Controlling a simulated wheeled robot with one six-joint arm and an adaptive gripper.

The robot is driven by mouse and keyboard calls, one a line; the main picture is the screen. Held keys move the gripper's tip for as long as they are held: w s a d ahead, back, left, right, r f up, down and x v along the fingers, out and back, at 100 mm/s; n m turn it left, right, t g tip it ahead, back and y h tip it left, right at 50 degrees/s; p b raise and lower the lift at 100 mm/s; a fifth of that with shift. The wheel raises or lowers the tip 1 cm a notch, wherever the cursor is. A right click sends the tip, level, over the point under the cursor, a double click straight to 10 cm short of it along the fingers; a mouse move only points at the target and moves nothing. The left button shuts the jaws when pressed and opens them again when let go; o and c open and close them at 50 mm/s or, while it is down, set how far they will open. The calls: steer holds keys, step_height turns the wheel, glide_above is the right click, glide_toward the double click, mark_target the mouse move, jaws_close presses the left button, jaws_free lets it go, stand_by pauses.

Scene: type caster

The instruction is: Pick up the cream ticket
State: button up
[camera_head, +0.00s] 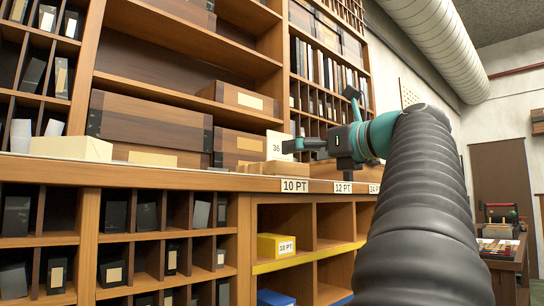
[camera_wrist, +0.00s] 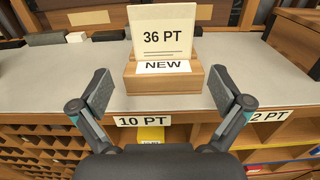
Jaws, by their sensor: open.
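The cream ticket (camera_wrist: 160,38) reads "36 PT" and stands upright in a small wooden block (camera_wrist: 192,82) with a "NEW" label on its front. The block sits on the grey counter top. In the head view the ticket (camera_head: 279,146) stands near the counter's front edge, its right part partly hidden by my gripper (camera_head: 301,145). In the wrist view my gripper (camera_wrist: 162,90) is open and empty. Its two fingers are spread to the left and right of the block, on the near side of the ticket, and do not appear to touch it.
Shelf labels "10 PT" (camera_head: 295,186) and "12 PT" (camera_head: 343,188) line the counter's front edge. A yellow box (camera_head: 270,246) sits in a cubby below. Wooden boxes (camera_head: 150,121) and a cream box (camera_head: 71,147) stand left of the ticket. Another wooden box (camera_wrist: 293,42) stands to its right.

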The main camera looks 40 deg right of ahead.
mark_target(281, 157)
steer(key=shift+w+f, duration=0.15)
steer(key=shift+w, duration=3.15)
steer(key=shift+c, duration=0.3)
steer(key=c, duration=0.6)
